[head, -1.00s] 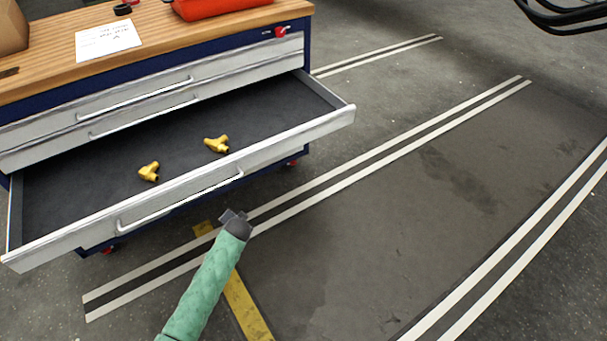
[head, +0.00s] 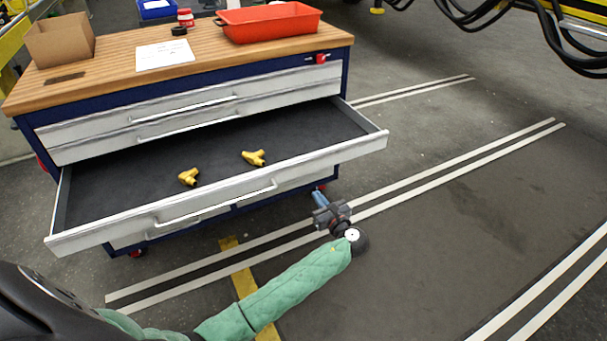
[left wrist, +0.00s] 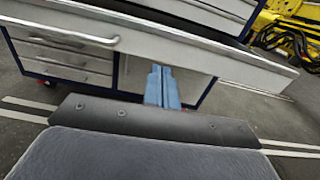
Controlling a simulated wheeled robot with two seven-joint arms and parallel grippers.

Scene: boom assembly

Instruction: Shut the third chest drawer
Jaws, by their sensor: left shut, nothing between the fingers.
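The third chest drawer (head: 330,152) is pulled far out of the blue-framed chest (head: 345,75). Two yellow pipe fittings (head: 188,177) lie on its dark floor, the other one (head: 254,158) further right. My left gripper (head: 319,197) is in front of the chest, below and in front of the right half of the drawer front. Its blue fingers are shut and empty. In the left wrist view the fingers (left wrist: 162,86) point at the chest, with the drawer front (left wrist: 205,60) crossing just beyond them; I cannot tell whether they touch it. My right gripper is not in view.
The two upper drawers (head: 200,112) are shut. On the wooden top (head: 120,80) are a red tray (head: 268,22), a cardboard box (head: 60,40), a paper sheet and small items. Black cables (head: 500,20) hang at the upper right. The floor to the right is clear.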

